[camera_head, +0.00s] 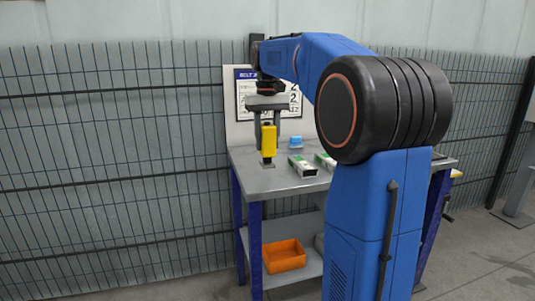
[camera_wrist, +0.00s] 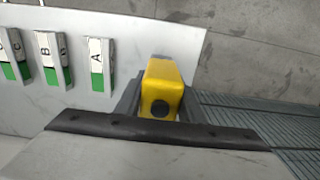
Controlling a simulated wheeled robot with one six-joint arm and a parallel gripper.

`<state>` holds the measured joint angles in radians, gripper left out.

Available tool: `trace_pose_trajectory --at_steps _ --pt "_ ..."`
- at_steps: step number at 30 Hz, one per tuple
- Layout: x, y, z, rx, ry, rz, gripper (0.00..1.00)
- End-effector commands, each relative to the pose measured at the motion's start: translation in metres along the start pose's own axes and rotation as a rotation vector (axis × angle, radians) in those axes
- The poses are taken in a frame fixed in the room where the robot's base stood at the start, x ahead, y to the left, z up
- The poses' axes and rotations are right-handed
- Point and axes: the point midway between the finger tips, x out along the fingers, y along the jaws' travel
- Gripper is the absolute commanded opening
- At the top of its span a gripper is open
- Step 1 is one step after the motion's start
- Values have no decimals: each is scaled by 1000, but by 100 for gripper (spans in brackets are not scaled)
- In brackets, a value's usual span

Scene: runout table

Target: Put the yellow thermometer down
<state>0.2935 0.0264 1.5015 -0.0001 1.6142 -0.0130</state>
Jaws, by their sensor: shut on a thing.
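The yellow thermometer (camera_head: 268,142) is held upright between the fingers of my gripper (camera_head: 268,124), over the left front part of the grey table (camera_head: 262,181). My gripper is shut on it. In the wrist view the yellow thermometer (camera_wrist: 165,88) shows from above with a dark round spot, between the grey fingers (camera_wrist: 160,100). Its lower end is close to the tabletop in the head view; I cannot tell whether it touches.
A green and white box (camera_head: 302,166) lies right of the thermometer, with another beside it. The wrist view shows boxes marked A (camera_wrist: 98,65) and B (camera_wrist: 52,60). A blue object (camera_head: 296,142) stands behind. An orange bin (camera_head: 284,256) is on the lower shelf. A mesh fence (camera_head: 110,150) stands behind.

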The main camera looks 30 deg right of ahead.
Motion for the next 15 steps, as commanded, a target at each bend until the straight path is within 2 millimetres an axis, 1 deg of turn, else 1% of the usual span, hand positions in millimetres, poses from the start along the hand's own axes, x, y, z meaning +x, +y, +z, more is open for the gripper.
trace_pose_trajectory --at_steps 4,9,12,15 --pt "12 0 0 0 0 0 19" --pt "35 0 0 0 0 0 19" --pt "41 0 0 0 1 0 19" --pt "40 0 0 0 2 0 19"
